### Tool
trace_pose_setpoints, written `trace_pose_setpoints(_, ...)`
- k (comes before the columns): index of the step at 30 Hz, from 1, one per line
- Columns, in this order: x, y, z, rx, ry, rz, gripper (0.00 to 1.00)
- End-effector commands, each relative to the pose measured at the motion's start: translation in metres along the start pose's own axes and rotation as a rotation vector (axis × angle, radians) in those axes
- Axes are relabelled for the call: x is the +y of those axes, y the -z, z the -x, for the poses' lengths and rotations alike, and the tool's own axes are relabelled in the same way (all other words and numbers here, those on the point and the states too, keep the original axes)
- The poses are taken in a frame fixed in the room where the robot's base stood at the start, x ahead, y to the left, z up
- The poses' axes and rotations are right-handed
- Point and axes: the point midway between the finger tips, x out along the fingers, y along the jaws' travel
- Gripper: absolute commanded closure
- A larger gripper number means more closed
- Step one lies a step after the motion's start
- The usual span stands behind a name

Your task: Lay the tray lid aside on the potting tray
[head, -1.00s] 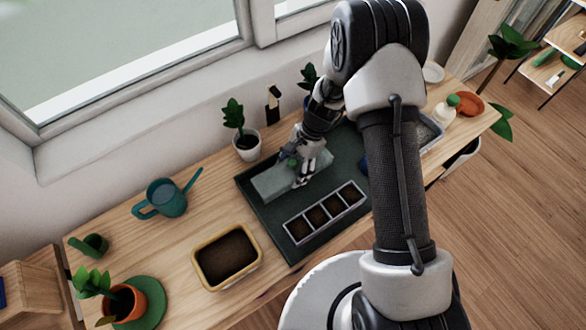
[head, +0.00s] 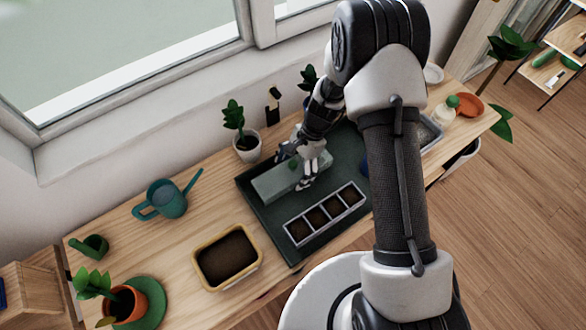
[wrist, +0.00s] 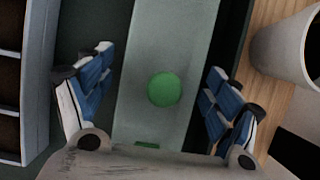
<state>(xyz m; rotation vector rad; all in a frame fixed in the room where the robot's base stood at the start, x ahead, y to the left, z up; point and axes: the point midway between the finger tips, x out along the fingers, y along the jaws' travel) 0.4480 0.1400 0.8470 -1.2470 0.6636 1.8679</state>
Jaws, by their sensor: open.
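The tray lid (head: 275,186) is a pale grey-green slab lying on the dark green potting tray (head: 268,222), towards its back. In the wrist view the lid (wrist: 150,45) runs between my fingers and bears a round green knob (wrist: 165,89). My gripper (head: 300,172) is over the lid; in the wrist view its blue-padded fingers (wrist: 155,95) stand apart on either side of the lid, with gaps to both edges. The seed tray (head: 325,214) with several soil-filled cells lies uncovered at the front of the potting tray. Part of the lid is hidden by my gripper.
A white potted plant (head: 247,148) stands close behind the potting tray; its pot also shows in the wrist view (wrist: 285,48). A yellow-rimmed soil box (head: 228,257) is left of the tray, and a teal watering can (head: 166,199) is further left. Bare wood lies between them.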

Motion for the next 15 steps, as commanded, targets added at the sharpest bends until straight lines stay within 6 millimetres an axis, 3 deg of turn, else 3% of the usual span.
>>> trace_pose_setpoints(9,-0.001,0.0,0.068,0.002,0.005,0.0,0.17)
trace_pose_setpoints(15,-0.001,0.0,0.103,0.002,0.004,-0.001,0.17)
